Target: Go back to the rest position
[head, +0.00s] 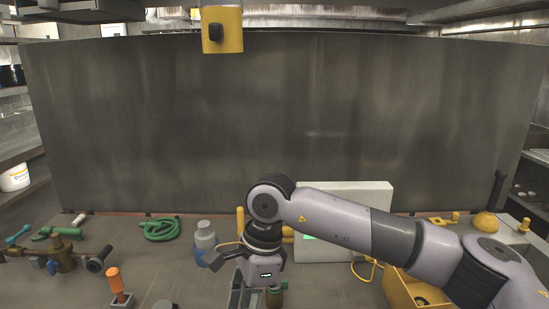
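My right arm comes in from the right and reaches across the work surface to the lower middle of the head view. My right gripper (252,281) points down there, near the front of the surface. Its fingers overlap a grey item and a green item below it, so I cannot tell whether they are open or shut, or hold anything. My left arm and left gripper are not in view.
A blue-grey bottle (205,240) stands just left of the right gripper. A white box (343,200) is behind the arm. A yellow crate (402,291) lies under it. Brass valves (64,259), a green hose (160,229) and an orange-handled tool (116,283) are left.

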